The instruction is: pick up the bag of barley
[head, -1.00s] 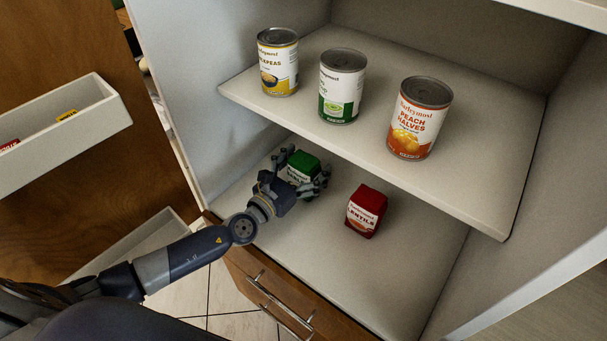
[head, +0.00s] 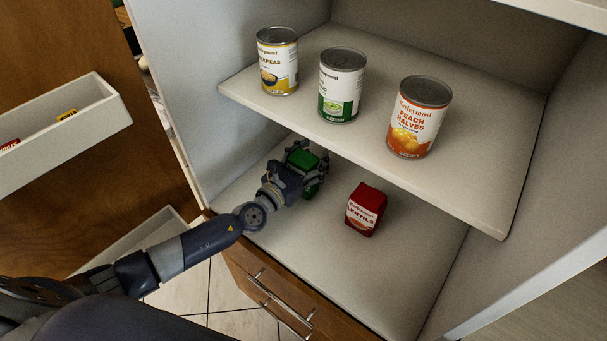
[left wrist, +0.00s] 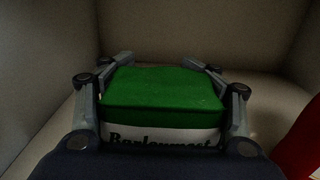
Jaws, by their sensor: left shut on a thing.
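The green bag (head: 311,162), taken as the bag of barley, is on the lower shelf of the cabinet, below the upper shelf's front edge. My left gripper (head: 307,170) reaches in from the left and is shut on it, with fingers along both sides. In the left wrist view the bag (left wrist: 165,92) sits upright between the fingers, with its green top and part of a white label showing. The rest of its label is hidden. I cannot tell whether the bag touches the shelf. My right gripper is not in view.
A red bag of lentils (head: 366,210) stands to the right on the lower shelf (head: 385,275). The upper shelf (head: 470,185) overhangs with cans of chickpeas (head: 278,65), a green-labelled can (head: 341,88) and peach halves (head: 419,118). The cabinet's left wall is close to my gripper.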

